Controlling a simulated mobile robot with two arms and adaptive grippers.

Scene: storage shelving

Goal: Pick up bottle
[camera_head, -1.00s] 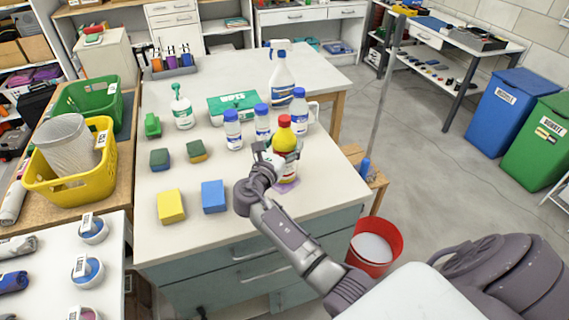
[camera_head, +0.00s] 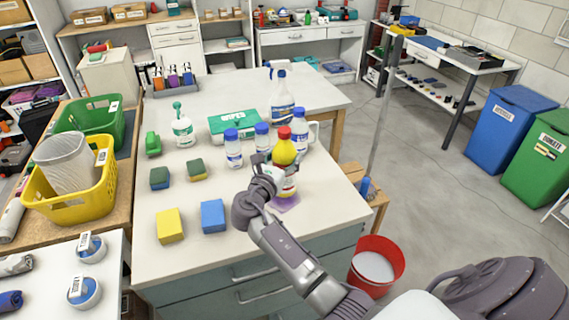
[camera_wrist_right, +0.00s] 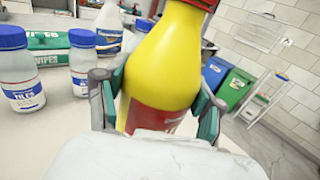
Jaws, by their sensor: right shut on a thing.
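The bottle's base is hidden in the wrist view. Whether it touches the table is hard to tell. My left gripper is not in view.
Several white bottles with blue caps (camera_head: 233,150) stand close behind and left. A spray bottle (camera_head: 282,100), a green wipes box (camera_head: 235,123) and a pump bottle (camera_head: 183,130) are farther back. Sponges (camera_head: 170,226) lie front left. A red bucket (camera_head: 376,265) stands right of the table.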

